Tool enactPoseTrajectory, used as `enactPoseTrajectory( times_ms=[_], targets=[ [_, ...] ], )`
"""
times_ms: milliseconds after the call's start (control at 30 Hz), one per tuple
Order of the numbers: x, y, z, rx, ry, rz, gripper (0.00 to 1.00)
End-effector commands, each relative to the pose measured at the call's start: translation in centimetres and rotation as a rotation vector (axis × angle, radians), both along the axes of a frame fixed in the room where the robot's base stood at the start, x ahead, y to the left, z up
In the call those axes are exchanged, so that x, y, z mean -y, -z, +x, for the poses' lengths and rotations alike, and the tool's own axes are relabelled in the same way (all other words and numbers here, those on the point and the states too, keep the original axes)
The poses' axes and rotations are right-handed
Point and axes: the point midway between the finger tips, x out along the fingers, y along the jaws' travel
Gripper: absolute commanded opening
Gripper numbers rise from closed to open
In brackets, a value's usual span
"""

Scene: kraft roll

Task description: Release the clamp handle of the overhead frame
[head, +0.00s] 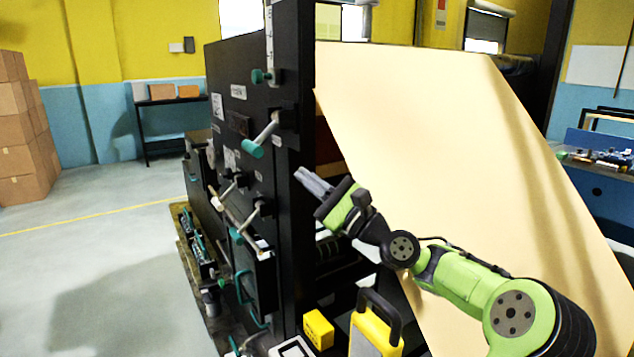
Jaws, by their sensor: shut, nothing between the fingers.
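The black machine frame (250,60) stands in the middle of the head view. A teal-knobbed handle (262,77) sits high on it, beside a pale vertical scale. Below it, a metal lever with a teal grip (252,148) slants down to the left from a black mount. I cannot tell which of these is the clamp handle. My gripper (306,176) is shut and empty, to the right of and lower than the lever in the picture. Its fingers point up and left toward the frame's edge. No contact with either handle shows.
A broad cream paper sheet (420,120) slopes down behind my arm. More levers (250,220) stick out lower on the machine. A yellow box (318,328) and a yellow case with a black handle (372,335) stand below my gripper. The floor (100,270) at left is open.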

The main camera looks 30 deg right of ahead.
Motion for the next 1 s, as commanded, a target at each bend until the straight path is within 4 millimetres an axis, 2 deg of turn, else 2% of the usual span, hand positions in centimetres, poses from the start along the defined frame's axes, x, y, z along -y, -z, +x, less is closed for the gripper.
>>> enactPoseTrajectory(
  times_ms=[200,300,467,1000],
  targets=[
    [-1.8,-2.4,4.0,0.001,-0.003,0.001,0.00],
    [-3.0,-3.8,4.2,0.002,-0.001,-0.002,0.00],
    [-3.9,-4.9,4.5,-0.001,0.001,0.000,0.00],
    [-4.2,-5.0,4.6,-0.002,0.001,0.021,0.00]
  ],
)
